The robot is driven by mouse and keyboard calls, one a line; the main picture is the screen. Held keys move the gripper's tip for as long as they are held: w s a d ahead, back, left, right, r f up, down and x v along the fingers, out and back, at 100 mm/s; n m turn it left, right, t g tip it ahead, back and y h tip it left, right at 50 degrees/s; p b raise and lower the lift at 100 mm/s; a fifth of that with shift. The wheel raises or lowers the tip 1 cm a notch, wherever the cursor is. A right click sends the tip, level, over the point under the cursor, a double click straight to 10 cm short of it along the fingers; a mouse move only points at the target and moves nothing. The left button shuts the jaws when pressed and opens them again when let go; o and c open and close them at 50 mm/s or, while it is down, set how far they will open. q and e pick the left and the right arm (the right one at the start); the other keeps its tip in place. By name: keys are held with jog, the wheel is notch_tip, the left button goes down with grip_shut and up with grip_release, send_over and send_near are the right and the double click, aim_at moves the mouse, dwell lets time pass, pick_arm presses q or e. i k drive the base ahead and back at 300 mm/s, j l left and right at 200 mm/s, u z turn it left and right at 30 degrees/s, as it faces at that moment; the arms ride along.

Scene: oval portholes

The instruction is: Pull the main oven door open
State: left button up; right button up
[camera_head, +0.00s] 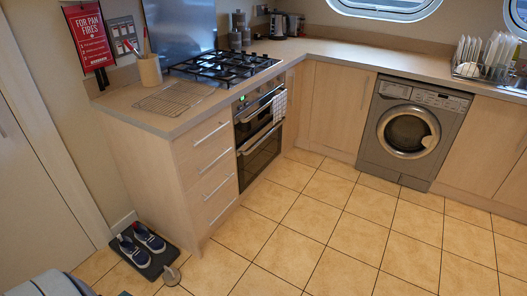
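The built-in double oven stands in the left run of units, below the gas hob. Its main oven door (260,158) is the larger, lower dark glass door, and it looks shut. A silver bar handle (260,138) runs along the top of that door. The smaller upper oven door (254,117) is above it and also looks shut. A checked towel (279,106) hangs at the right end of the upper door and reaches down near the main door's handle. Neither of my grippers is in view.
A drawer unit (208,170) with bar handles stands left of the oven. Shoes on a dark mat (158,262) lie on the floor by its end. The tiled floor (335,235) in front of the oven is clear. A washing machine (412,132) stands at the right.

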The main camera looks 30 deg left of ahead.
aim_at(251, 164)
jog(key=u, duration=0.6)
jog(key=i+l+u, duration=0.1)
jog(key=i+u, duration=0.25)
jog(key=i+l+u, duration=0.65)
jog(key=i+j, duration=0.1)
